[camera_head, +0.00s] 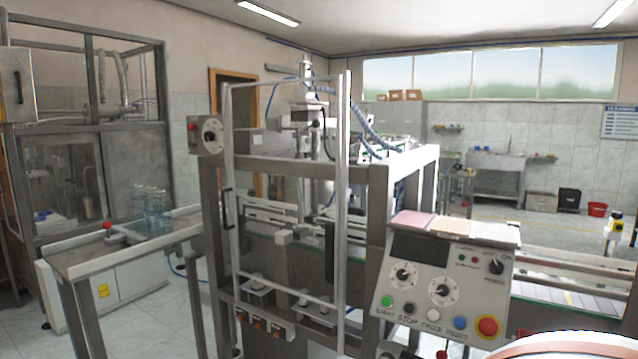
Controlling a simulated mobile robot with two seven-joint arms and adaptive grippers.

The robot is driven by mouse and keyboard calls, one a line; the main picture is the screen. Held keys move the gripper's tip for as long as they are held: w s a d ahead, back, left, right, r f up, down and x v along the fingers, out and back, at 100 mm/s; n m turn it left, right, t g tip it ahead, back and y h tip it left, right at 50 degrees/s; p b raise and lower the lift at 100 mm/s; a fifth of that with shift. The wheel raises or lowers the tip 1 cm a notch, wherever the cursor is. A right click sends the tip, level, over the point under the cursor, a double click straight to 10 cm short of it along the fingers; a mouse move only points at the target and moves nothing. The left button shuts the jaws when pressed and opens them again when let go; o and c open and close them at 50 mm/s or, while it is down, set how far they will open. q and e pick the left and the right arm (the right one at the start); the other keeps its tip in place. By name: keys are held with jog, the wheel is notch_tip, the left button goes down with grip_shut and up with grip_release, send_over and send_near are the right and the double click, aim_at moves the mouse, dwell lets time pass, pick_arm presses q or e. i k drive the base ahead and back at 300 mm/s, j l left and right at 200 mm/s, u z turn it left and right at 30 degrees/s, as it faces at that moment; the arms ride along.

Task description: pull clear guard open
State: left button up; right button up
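The clear guard (343,200) is a tall see-through panel in a pale grey frame at the front of the capping machine, left of centre. Its pane is so clear that the machine parts behind it show through. A dark upright handle (228,208) sits on its left edge, near the machine's left post. The guard stands upright across the front opening; I cannot tell whether it is fully closed or slightly ajar. Neither of my grippers is in view, and nothing is seen touching the handle.
A control panel (445,275) with knobs and a red stop button (487,326) stands right of the guard. A conveyor (130,245) with clear bottles (152,203) enters from the left. A switch box (207,135) sits on the left post. Open floor shows at lower left.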

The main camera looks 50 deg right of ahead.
aim_at(334, 306)
jog(key=z, duration=1.25)
